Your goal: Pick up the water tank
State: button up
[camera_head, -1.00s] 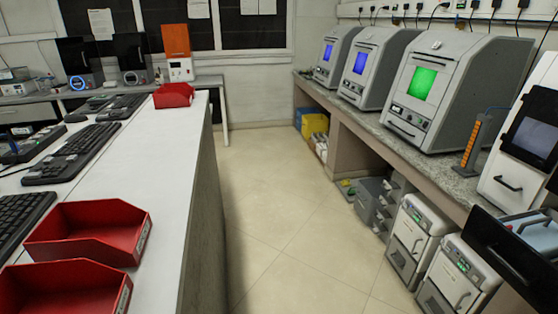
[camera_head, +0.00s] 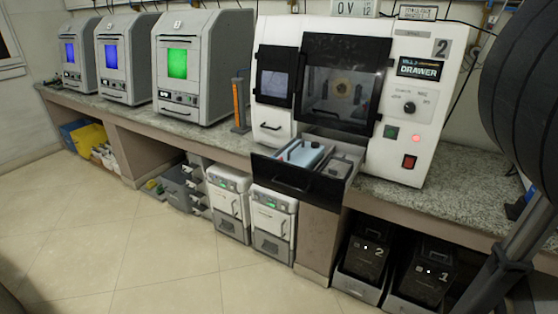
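No thing is clearly marked as the water tank. A light-blue-topped container (camera_head: 303,152) and a grey piece (camera_head: 332,168) lie in the pulled-out drawer (camera_head: 298,184) of the white mill marked 2 (camera_head: 408,150). Two black-fronted boxes stand low under the counter at the right: one marked 2 (camera_head: 366,252) and one marked 1 (camera_head: 426,274). I cannot tell which of these is the tank. My gripper is not in view.
The grey counter (camera_head: 465,195) carries three grey machines with lit screens (camera_head: 184,66) and an orange column (camera_head: 239,103). Two white units (camera_head: 272,222) stand beneath. A dark ribbed object (camera_head: 525,80) and metal pole fill the right edge. The tiled floor (camera_head: 130,250) in front is clear.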

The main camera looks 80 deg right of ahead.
aim_at(296, 152)
jog(key=z, duration=1.6)
jog(key=k+l, duration=0.2)
jog(key=k, duration=0.25)
